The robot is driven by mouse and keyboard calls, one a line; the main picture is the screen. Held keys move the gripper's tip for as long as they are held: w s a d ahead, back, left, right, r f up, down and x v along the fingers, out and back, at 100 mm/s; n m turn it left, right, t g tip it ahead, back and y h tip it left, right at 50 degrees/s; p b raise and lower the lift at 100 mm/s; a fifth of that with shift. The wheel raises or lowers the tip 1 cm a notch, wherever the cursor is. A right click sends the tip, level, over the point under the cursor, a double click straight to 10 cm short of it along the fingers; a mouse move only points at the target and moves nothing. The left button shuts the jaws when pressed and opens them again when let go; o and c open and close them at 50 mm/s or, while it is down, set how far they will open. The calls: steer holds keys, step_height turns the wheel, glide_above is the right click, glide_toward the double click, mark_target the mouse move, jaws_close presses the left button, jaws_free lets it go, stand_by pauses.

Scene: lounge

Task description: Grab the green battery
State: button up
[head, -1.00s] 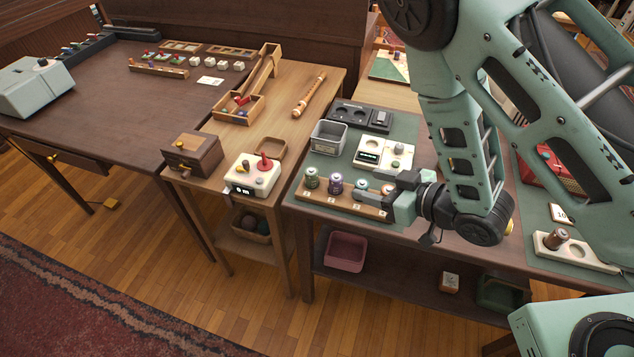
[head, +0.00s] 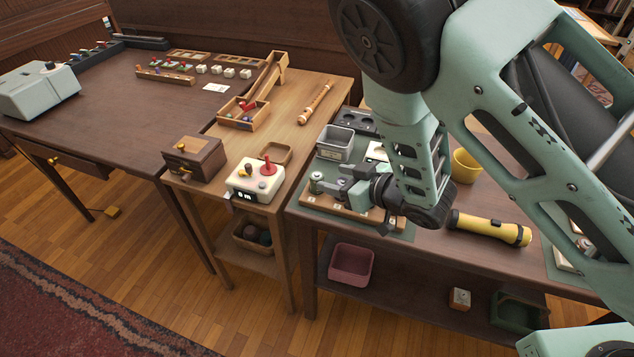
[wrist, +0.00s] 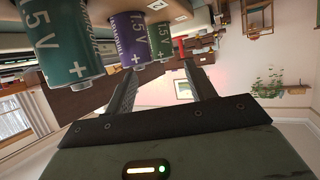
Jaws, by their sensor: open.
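The green battery (head: 316,183) stands at the left end of a wooden rack (head: 345,212) on the right-hand table. In the wrist view, the green battery (wrist: 161,42) is the farthest of three batteries, beyond a purple battery (wrist: 130,38) and a large teal battery (wrist: 62,45). My gripper (head: 330,187) is at the rack, level with its left part, and hides most of the other batteries in the head view. Its two fingers (wrist: 160,72) are apart with nothing held between them. The green battery appears near the gap at their tips; I cannot tell whether they touch it.
A grey bin (head: 335,143) stands behind the rack. A white box with a red joystick (head: 255,180) is to the left on the neighbouring table. A yellow flashlight (head: 490,228) and a yellow cup (head: 466,165) are to the right. The table's front edge is close to the rack.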

mark_target(320, 177)
steer(key=x, duration=0.2)
steer(key=p+x, duration=0.1)
steer(key=x, duration=0.2)
steer(key=shift+s+a+f, duration=0.15)
steer(key=shift+s+a, duration=0.05)
steer(key=shift+s, duration=0.05)
steer(key=c, duration=1.1)
steer(key=shift+c, duration=0.2)
